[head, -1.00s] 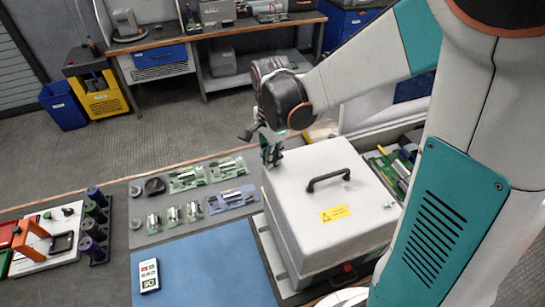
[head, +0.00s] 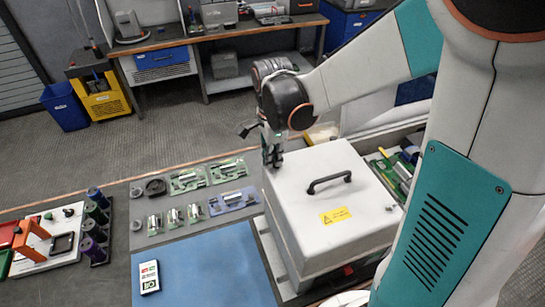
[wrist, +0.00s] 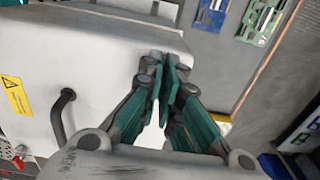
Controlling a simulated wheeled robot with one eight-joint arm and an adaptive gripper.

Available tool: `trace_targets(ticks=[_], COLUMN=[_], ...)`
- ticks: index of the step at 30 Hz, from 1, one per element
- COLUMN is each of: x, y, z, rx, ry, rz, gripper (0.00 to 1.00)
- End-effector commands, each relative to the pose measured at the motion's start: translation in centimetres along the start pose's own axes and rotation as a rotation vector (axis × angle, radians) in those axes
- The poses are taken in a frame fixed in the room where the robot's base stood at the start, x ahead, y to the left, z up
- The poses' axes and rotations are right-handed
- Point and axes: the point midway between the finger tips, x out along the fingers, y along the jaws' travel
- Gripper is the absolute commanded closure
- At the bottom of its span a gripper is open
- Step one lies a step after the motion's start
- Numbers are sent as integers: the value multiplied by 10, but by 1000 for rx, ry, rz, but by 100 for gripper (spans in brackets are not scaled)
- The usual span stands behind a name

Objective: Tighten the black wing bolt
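The white box (head: 365,178) has a grey-white lid with a black handle (head: 329,181) and a yellow warning label (head: 335,215). My gripper (head: 272,158) points down at the lid's far left corner, at or just above its surface. In the wrist view my gripper (wrist: 167,66) shows its teal fingers drawn together at the lid's edge, with only a thin gap between them. I cannot make out the black wing bolt in either view. The fingers hide that corner, so whether anything is between the tips does not show. The lid (wrist: 105,60) also shows in the wrist view.
A grey mat (head: 180,240) with green and blue component boards lies left of the box. A blue mat (head: 210,265) with a small meter (head: 149,277) lies in front. A tray of boards (head: 400,165) stands behind the box on the right.

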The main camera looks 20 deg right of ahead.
Motion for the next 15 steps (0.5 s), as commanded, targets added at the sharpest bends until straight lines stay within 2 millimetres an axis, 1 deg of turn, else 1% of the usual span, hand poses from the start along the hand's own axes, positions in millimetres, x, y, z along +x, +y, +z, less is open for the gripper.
trace_targets(ticks=[1, 2, 3, 12, 15], x=[-1, -1, -1, -1, -4], y=[-1, -1, -1, 0, 0], z=[1, 1, 1, 0, 0], rx=[0, -1, -1, -1, -1], ry=[-2, -2, -2, -1, 0], rz=[-2, -2, -2, -1, -1], gripper=[87, 80, 76, 76, 76])
